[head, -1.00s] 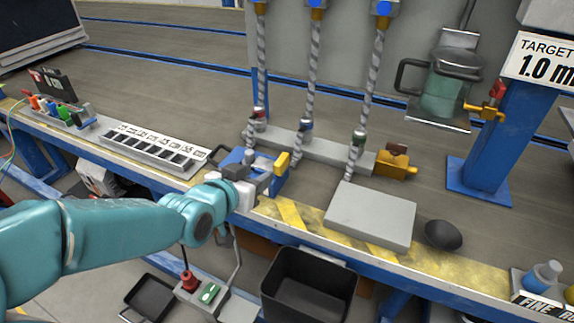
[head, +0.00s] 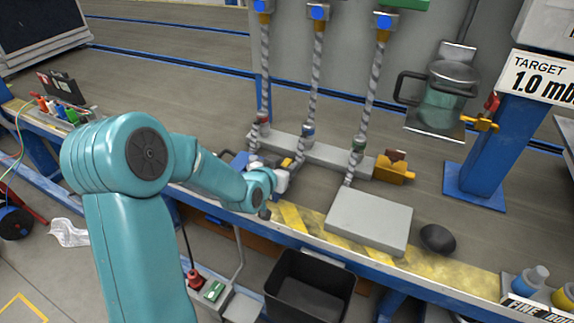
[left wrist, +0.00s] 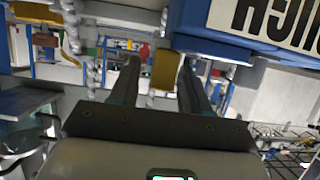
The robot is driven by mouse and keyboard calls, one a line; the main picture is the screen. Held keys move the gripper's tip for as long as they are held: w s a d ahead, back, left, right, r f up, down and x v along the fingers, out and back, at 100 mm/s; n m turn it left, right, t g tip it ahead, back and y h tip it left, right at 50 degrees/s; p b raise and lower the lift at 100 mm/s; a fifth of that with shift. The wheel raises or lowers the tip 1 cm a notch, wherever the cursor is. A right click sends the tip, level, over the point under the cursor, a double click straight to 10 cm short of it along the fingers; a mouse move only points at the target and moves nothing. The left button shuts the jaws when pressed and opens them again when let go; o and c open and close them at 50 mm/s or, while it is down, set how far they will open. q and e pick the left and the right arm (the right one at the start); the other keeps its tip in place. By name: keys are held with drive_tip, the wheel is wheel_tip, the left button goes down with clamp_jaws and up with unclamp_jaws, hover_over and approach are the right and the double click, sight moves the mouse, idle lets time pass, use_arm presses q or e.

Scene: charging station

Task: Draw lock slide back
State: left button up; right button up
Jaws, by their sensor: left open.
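A blue fitting (head: 238,160) with a yellow piece (head: 288,162) sits on the bench at the foot of the left hose, partly hidden by my left arm. I cannot tell for sure which part is the lock slide. My left gripper (head: 283,181) is beside the fitting, its fingers mostly hidden in the head view. In the left wrist view my left gripper (left wrist: 160,80) is open, with a yellow block (left wrist: 166,68) showing between its fingers. I cannot tell if they touch it. A blue body with a white label (left wrist: 265,20) is at upper right. My right gripper is not in view.
Three braided hoses (head: 313,90) rise from a grey manifold (head: 333,155). A brass fitting (head: 395,168), a grey plate (head: 370,222) and a dark rounded object (head: 437,238) are to the right. A black bin (head: 310,285) stands below the bench edge.

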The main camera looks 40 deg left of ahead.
use_arm(q)
drive_tip(key=shift+x, duration=1.15)
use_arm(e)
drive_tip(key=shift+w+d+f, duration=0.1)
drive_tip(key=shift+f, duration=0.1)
use_arm(q)
drive_tip(key=shift+c, duration=0.3)
clamp_jaws()
